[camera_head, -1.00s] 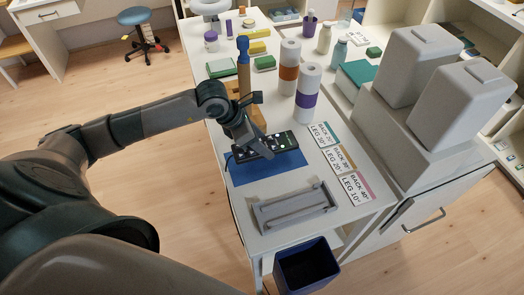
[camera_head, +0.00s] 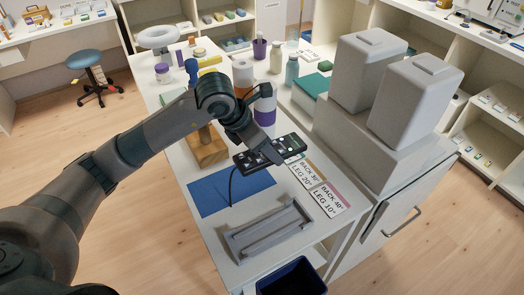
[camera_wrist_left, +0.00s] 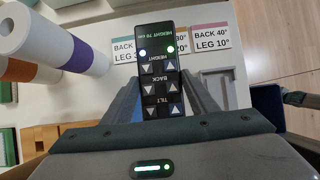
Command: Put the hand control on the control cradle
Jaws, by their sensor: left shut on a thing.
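The black hand control (camera_head: 268,154), with rows of buttons and a trailing cord, is held in my left gripper (camera_head: 274,154) above the white bench top. In the left wrist view the hand control (camera_wrist_left: 159,75) lies between the two fingers (camera_wrist_left: 160,100), its buttons facing the camera. The control cradle (camera_head: 268,230), a grey open frame, sits empty near the front edge of the bench, below and in front of the gripper in the head view. My right gripper is not seen.
A wooden block (camera_head: 205,147) and paper rolls (camera_head: 264,108) stand behind. A dark blue bin (camera_head: 291,278) is below the front edge. Large grey boxes (camera_head: 405,95) stand at right.

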